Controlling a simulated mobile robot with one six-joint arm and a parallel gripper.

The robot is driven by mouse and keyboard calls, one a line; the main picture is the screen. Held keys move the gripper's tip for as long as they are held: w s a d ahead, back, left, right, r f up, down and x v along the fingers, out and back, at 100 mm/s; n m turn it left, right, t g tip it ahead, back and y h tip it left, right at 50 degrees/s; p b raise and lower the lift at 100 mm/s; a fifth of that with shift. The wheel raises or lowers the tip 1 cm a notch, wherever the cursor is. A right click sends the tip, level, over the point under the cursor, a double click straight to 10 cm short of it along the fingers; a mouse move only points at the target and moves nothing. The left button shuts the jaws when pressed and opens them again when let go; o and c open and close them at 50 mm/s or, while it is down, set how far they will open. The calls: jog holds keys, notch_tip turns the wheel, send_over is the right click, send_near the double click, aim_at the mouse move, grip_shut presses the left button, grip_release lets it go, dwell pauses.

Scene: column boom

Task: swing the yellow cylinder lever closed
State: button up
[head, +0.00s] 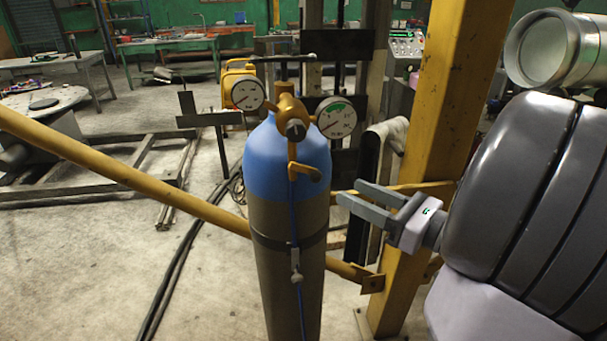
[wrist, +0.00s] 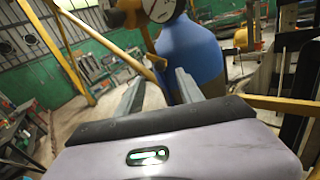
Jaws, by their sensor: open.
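A gas cylinder with a blue top (head: 268,165) stands upright in the middle of the head view. Its yellow lever (head: 305,171) hangs at the front, below the brass-yellow valve (head: 291,112), with its end pointing right. In the wrist view a yellow part (wrist: 154,58), apparently the lever, shows just beyond the fingertips, in front of the blue top (wrist: 193,52). My gripper (head: 350,191) is open and empty, right of the cylinder and slightly lower than the lever, apart from it in the head view. Its two fingers also show in the wrist view (wrist: 160,78).
Two gauges (head: 247,94) (head: 336,118) flank the valve. A yellow post (head: 440,130) stands right of the cylinder, close to my arm. A yellow diagonal bar (head: 120,180) runs behind the cylinder. Open floor (head: 90,260) lies to the left.

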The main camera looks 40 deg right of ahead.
aim_at(321, 178)
jog(key=w, duration=0.3)
jog(key=w+a, duration=0.1)
jog(key=w, duration=0.6)
jog(key=shift+a+b, duration=0.3)
jog(key=shift+a, duration=0.05)
